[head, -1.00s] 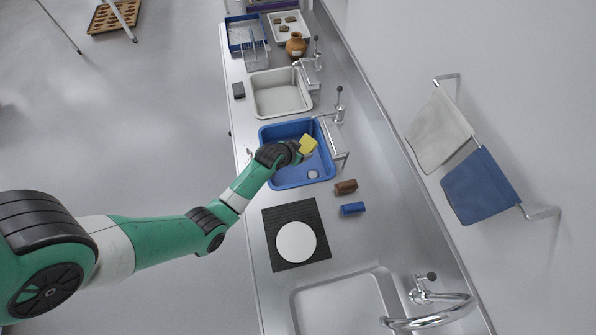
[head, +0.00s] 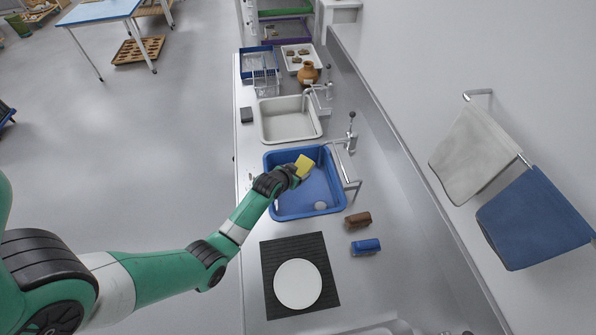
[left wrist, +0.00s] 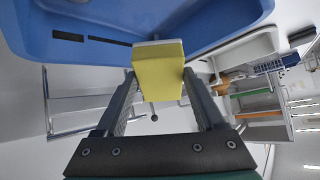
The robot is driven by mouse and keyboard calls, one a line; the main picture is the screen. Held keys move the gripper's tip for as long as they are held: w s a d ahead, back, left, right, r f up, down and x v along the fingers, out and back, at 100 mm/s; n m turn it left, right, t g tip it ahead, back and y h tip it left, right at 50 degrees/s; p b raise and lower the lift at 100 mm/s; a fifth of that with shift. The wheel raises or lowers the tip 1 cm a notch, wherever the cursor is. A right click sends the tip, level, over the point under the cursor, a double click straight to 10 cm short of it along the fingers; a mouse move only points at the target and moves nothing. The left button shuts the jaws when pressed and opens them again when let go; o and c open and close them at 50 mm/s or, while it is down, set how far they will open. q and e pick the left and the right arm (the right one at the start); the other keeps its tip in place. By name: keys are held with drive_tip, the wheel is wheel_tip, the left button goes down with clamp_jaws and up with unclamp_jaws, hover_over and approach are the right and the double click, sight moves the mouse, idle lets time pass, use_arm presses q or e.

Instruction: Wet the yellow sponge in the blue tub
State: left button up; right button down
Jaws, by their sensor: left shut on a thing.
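The yellow sponge (head: 305,165) is held at the end of my left arm, over the blue tub, near its back part. My left gripper (head: 294,173) is shut on it. In the left wrist view the sponge (left wrist: 158,72) sits between the two fingers of the left gripper (left wrist: 158,85), with a pale layer along its far edge. The blue tub (head: 283,156) sits in a sink basin; its wall also shows in the left wrist view (left wrist: 100,45). Whether the sponge touches water cannot be told. My right gripper is not in view.
A round pale drain (head: 320,206) shows in the tub. A tap (head: 351,143) stands at the tub's right. Brown (head: 358,220) and blue (head: 366,246) blocks lie in front of it. A dark mat (head: 272,262) carries a white disc (head: 298,284). A white basin (head: 289,119) lies behind.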

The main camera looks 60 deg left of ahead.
use_arm(q)
wheel_tip(320, 180, down, 10)
drive_tip(key=b, duration=0.7)
drive_tip(key=shift+b, duration=0.35)
drive_tip(key=shift+s, duration=0.1)
